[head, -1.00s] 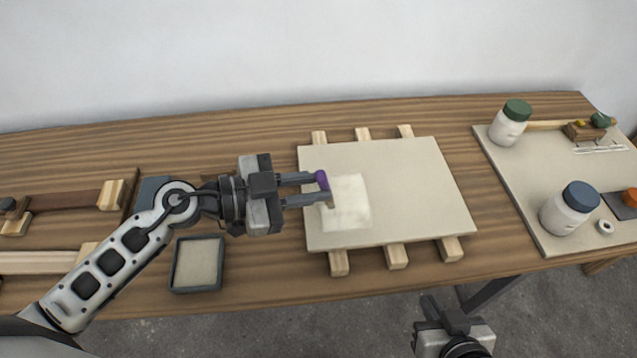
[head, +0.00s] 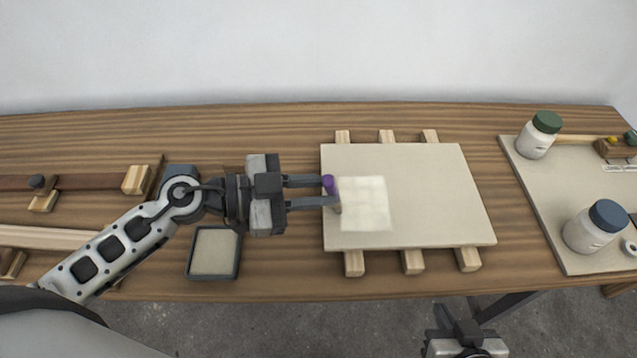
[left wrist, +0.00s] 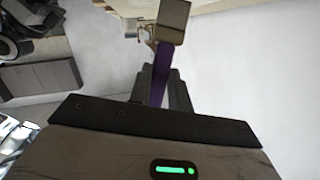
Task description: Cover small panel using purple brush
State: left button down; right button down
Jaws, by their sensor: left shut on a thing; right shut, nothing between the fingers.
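The purple brush (head: 328,183) is in my left gripper (head: 332,192), which is shut on it at the left part of the panel. Its purple handle (left wrist: 160,75) also shows in the left wrist view. The small panel (head: 440,200) is a pale board lying on several wooden strips. A lighter, whitish patch (head: 365,205) covers its left-middle part, and the brush's lower end is at the patch's left edge. I cannot tell whether the bristles touch the board. My right gripper (head: 455,318) is shut and empty, low in front of the table's edge.
A shallow grey-rimmed tray (head: 237,262) stands left of the panel. Wooden clamps or blocks (head: 138,180) lie at the far left. A pale board (head: 560,220) at right bears a green-lidded jar (head: 537,140) and a blue-lidded jar (head: 592,232).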

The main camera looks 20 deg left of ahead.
pick_arm(q)
jog(key=shift+d, duration=1.15)
jog(key=shift+w+d, duration=0.1)
jog(key=shift+x, duration=0.9)
jog(key=shift+d+r, duration=0.1)
jog(key=shift+d, duration=0.1)
jog(key=shift+w+d, duration=0.2)
jog(key=shift+d, duration=0.65)
jog(key=shift+d, duration=0.1)
jog(key=shift+x, duration=0.9)
